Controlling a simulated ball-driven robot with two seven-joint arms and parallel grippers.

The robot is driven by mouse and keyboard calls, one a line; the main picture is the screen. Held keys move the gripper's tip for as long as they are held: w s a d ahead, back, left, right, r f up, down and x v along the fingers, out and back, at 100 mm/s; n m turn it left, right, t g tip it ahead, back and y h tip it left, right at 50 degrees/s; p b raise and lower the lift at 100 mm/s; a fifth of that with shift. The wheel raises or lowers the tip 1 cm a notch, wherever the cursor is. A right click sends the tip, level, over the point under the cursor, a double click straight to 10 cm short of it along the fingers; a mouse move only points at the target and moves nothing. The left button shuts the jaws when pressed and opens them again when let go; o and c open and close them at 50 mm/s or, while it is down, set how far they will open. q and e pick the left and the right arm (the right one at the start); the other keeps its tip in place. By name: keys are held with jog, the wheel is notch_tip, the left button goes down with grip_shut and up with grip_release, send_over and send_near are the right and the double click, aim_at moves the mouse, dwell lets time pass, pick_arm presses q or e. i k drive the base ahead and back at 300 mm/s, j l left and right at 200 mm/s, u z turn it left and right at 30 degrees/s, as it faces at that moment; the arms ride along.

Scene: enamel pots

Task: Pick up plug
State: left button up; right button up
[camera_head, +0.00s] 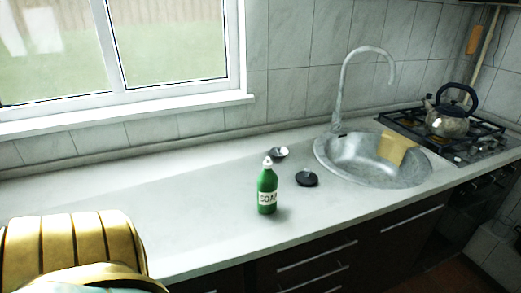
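A dark round plug (307,179) lies flat on the pale countertop, just left of the sink. It appears to have a small knob or ring on top, too small to make out clearly. Neither my left nor my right gripper is in view, and nothing touches the plug.
A green soap bottle (267,188) stands upright left of the plug. A small silver and dark item (279,152) lies behind them. The round metal sink (335,160) has a tall faucet (341,95) and a yellow cloth-like piece (396,147). A kettle (447,120) sits on the stove.

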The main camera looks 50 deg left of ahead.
aim_at(307, 178)
jog(key=u, duration=1.25)
jog(key=i+l+z, duration=0.35)
jog(key=i, duration=0.15)
jog(key=j, duration=0.05)
